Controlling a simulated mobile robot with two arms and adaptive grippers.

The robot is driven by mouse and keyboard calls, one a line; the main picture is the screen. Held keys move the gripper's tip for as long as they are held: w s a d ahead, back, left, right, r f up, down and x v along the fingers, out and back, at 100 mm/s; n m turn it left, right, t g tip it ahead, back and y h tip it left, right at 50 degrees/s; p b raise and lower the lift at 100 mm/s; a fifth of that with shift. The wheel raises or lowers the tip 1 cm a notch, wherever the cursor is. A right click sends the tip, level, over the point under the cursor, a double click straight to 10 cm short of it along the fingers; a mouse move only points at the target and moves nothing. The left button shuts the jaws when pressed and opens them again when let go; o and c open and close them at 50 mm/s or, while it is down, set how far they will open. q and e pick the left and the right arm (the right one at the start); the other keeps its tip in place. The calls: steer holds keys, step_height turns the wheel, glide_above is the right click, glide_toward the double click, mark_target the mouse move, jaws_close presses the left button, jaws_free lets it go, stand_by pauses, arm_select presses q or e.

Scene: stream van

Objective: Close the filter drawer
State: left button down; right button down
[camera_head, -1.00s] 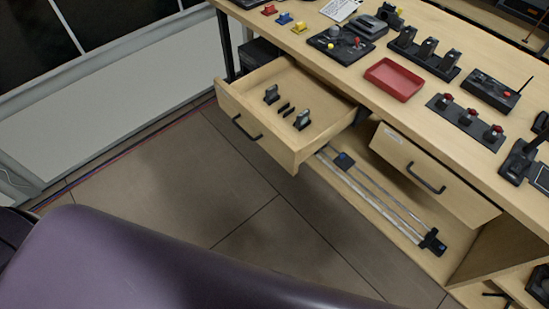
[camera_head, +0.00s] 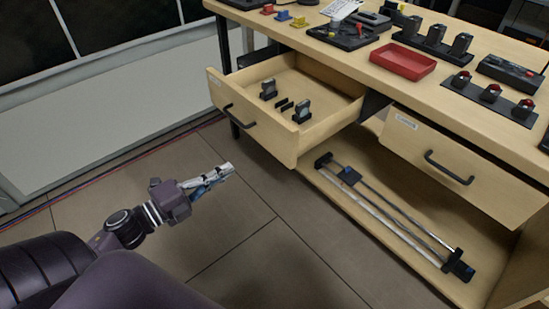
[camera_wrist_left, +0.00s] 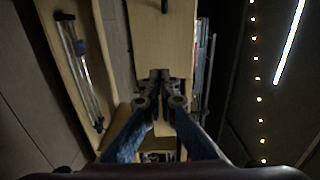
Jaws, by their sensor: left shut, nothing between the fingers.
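The filter drawer (camera_head: 258,134) is a light wooden drawer pulled out from the left end of the bench. It has a black bar handle (camera_head: 239,117) on its front. Inside lie several small dark filter pieces (camera_head: 301,111). My left gripper (camera_head: 228,169) is shut and empty, in front of and below the drawer front, apart from it. In the left wrist view its fingers (camera_wrist_left: 160,75) are together, with a wooden panel beyond them. My right gripper is not in view.
A second drawer (camera_head: 452,169) with a black handle sits to the right. A rail slider (camera_head: 390,210) lies on the low shelf. The bench top holds a red tray (camera_head: 403,62) and black gear. Floor (camera_head: 240,250) before the bench is clear.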

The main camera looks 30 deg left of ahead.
mark_target(275, 141)
arm_select(q)
steer(key=x, duration=1.4)
steer(key=shift+r, duration=0.1)
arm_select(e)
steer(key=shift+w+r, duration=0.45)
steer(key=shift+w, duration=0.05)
